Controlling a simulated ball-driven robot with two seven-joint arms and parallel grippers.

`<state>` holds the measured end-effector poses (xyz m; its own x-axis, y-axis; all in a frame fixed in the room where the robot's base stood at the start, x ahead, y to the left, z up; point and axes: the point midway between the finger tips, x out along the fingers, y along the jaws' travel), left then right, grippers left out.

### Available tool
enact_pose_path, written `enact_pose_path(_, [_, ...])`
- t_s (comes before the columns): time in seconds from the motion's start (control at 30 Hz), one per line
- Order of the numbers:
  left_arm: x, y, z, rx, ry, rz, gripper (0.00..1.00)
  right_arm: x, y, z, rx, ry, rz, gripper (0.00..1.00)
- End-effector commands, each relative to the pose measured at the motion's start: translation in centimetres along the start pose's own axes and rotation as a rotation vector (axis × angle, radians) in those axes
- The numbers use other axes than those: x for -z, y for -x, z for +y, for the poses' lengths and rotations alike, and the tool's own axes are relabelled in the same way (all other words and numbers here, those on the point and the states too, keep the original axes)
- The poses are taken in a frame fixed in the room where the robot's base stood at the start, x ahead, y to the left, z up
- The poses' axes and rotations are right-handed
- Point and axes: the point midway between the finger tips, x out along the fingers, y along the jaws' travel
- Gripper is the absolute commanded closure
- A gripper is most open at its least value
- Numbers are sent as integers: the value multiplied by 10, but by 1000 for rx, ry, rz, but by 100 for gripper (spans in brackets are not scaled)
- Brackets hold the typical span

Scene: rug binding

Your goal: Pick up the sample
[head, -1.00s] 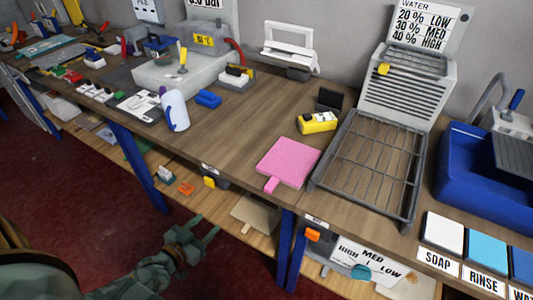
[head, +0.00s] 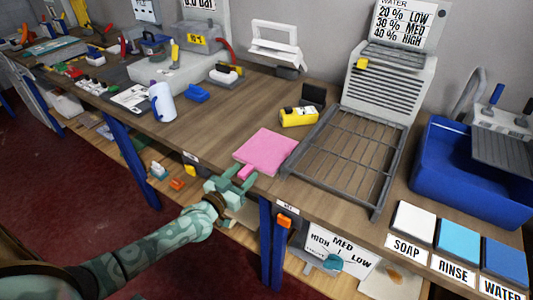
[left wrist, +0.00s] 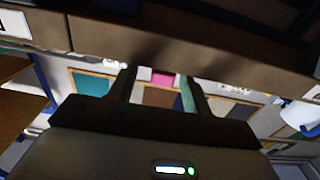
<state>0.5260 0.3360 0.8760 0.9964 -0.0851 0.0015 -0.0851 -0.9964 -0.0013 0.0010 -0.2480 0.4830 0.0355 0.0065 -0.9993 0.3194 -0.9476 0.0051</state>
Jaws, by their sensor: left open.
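The sample appears to be the flat pink square (head: 266,151) with a small pink tab (head: 246,172), lying at the front edge of the wooden bench left of the wire rack. The tab points toward the front edge. My left gripper (head: 240,176) is open at the bench edge, its two green fingers either side of the tab in the head view. I cannot tell whether they touch it. In the left wrist view a bit of pink (left wrist: 160,77) shows between the open fingers (left wrist: 158,92). My right gripper is not in view.
A grey wire rack (head: 345,152) lies right of the pink square, with a yellow block (head: 298,117) behind. A white bottle (head: 163,103) and blue block (head: 197,94) stand to the left. Pads labelled soap, rinse and water (head: 459,242) lie at the right. Bench between is clear.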

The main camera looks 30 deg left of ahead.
Motion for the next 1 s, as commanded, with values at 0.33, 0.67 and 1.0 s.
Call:
enact_pose_path(0.33, [-1,-21,0,0,1,-1,51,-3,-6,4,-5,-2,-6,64])
enact_pose_path(0.67, [0,-20,0,1,1,0,100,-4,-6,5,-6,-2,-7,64])
enact_pose_path(1.0, [11,-20,0,1,2,2,100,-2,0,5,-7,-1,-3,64])
